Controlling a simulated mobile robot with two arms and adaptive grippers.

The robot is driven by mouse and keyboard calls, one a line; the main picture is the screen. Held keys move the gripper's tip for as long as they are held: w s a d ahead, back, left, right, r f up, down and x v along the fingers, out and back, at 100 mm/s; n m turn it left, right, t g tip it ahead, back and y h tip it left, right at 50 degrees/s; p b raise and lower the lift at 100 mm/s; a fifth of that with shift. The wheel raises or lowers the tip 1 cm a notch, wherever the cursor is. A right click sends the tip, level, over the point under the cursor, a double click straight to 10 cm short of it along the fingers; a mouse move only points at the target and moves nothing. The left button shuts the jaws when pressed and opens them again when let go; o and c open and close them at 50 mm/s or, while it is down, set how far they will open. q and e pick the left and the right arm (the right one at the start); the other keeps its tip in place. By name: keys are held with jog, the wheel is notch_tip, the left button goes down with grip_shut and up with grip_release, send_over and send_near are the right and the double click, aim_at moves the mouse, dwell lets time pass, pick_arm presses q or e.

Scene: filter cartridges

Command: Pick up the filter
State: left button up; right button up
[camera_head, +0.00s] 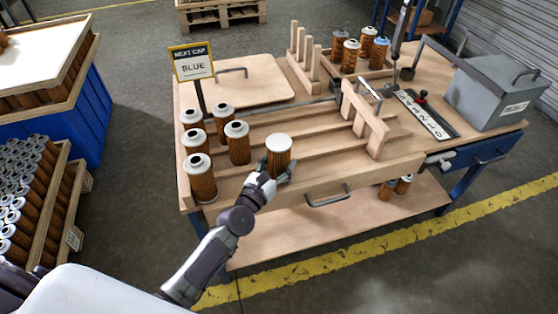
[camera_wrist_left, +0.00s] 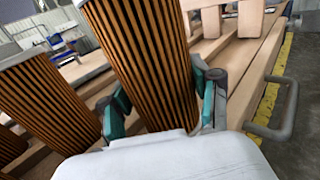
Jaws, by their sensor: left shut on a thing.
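A filter (camera_head: 279,160) with brown pleated sides and a plain white top stands upright near the front of the wooden bench. My left gripper (camera_head: 268,176) is shut on its lower part. In the left wrist view the same filter (camera_wrist_left: 150,62) fills the middle, with the green-padded fingers (camera_wrist_left: 160,105) on both sides of it. I cannot tell whether its base touches the bench. Several other filters, one of them (camera_head: 200,178) at the front left, stand on the bench to the left. My right gripper is not in view.
A sign reading "NEXT CAP BLUE" (camera_head: 192,62) stands at the bench's back left. Wooden rails (camera_head: 290,145) run along the bench, with a wooden gate (camera_head: 364,118) to the right. A metal handle (camera_head: 327,198) juts from the front edge. A grey box (camera_head: 495,92) sits far right.

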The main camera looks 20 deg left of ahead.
aim_at(279, 151)
pick_arm(q)
notch_tip(279, 151, up, 4)
jog(key=p, duration=0.4)
jog(key=shift+r, duration=0.25)
jog(key=d+r+p, duration=0.6)
jog(key=d+p, duration=0.1)
jog(key=d, duration=0.4)
jog(key=shift+s+d+r, duration=0.2)
jog(key=shift+s+d, duration=0.05)
jog(key=shift+d, duration=0.1)
jog(key=s+a+b, duration=0.1)
jog(key=s+a, duration=0.2)
jog(key=s, duration=1.2)
jog(key=shift+s, duration=0.4)
jog(key=shift+a, duration=0.1)
